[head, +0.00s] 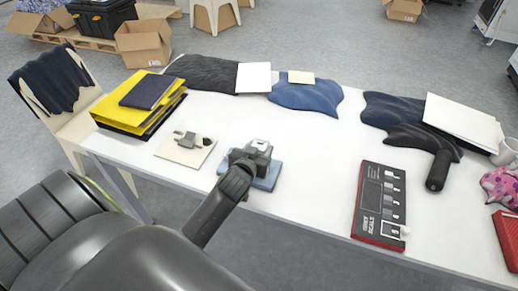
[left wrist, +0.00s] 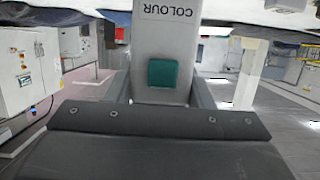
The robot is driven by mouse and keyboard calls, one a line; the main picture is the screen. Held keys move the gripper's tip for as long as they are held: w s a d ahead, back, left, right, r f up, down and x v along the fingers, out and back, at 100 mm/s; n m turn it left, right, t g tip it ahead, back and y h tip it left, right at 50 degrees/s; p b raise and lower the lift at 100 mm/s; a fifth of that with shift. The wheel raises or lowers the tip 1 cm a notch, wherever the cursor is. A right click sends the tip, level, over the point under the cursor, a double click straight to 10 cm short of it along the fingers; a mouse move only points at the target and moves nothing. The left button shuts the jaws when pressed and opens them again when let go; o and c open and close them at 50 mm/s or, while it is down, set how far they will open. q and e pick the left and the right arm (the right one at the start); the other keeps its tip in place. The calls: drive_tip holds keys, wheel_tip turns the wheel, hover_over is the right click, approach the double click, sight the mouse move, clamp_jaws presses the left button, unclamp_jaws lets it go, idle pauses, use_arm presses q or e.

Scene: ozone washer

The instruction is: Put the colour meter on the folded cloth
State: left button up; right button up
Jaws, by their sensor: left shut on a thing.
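The colour meter is a pale grey block with the word COLOUR and a teal square in the left wrist view (left wrist: 167,35). In the head view its light top (head: 260,146) shows at my left gripper (head: 248,158), which is shut on it. The folded cloth (head: 266,183) is a small flat blue square near the front edge of the white table. The gripper and meter are over the cloth and hide part of it. I cannot tell whether the meter touches the cloth. My right gripper is not in view.
A beige board (head: 172,154) with small grey and dark parts lies to the left, beside yellow folders (head: 135,112). A grey scale box (head: 372,205) lies to the right. Dark and blue garments (head: 305,97) lie along the back. The table middle (head: 315,145) is clear.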

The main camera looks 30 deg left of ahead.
use_arm(q)
drive_tip(key=shift+f, duration=0.1)
drive_tip(key=o, duration=1.2)
drive_tip(key=v, duration=1.2)
drive_tip(key=shift+b, duration=0.35)
